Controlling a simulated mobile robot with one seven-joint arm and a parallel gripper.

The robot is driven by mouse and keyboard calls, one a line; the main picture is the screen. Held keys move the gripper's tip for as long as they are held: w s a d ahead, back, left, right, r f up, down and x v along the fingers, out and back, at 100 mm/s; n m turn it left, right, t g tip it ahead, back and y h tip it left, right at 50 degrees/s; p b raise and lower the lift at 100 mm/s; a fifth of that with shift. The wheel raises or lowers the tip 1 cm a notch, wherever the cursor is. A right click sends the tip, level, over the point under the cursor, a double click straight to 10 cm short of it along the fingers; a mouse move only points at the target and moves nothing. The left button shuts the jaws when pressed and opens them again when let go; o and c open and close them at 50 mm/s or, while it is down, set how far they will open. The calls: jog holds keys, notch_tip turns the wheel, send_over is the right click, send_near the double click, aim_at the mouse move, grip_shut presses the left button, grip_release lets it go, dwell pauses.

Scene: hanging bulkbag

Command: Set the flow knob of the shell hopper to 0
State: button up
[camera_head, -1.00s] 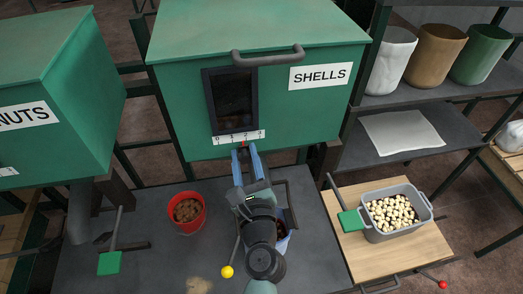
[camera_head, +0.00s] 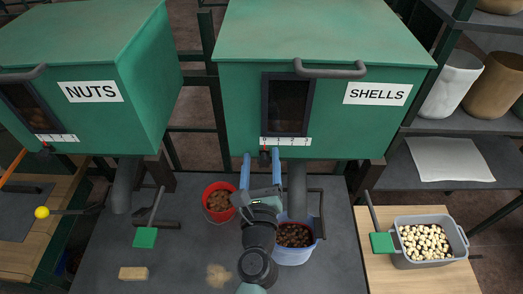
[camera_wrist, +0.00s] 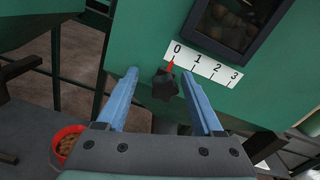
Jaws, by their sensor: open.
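The green shell hopper (camera_head: 325,95) has a SHELLS label, a dark window and a white 0-to-3 scale (camera_head: 286,142). Its dark flow knob (camera_wrist: 165,86) sits below the scale's left end, and its red pointer points up at or very near 0. The knob also shows small in the head view (camera_head: 265,155). My gripper (camera_wrist: 159,74) is open, with one blue finger on each side of the knob in the picture. Gaps show between knob and fingers in the wrist view. My gripper (camera_head: 261,156) is in front of the hopper's lower front in the head view.
A blue bucket (camera_head: 314,236) of brown pieces stands under the shell spout (camera_head: 297,185). A red bucket (camera_head: 206,202) stands to its left. The nut hopper (camera_head: 90,120) is at left. A grey bin (camera_head: 459,243) of pale pieces sits on the wooden table at right.

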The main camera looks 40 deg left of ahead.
jog(key=shift+d, duration=0.1)
jog(key=b+v, duration=0.4)
jog(key=v, duration=0.8)
jog(key=shift+s+d, duration=0.2)
jog(key=shift+s, duration=0.15)
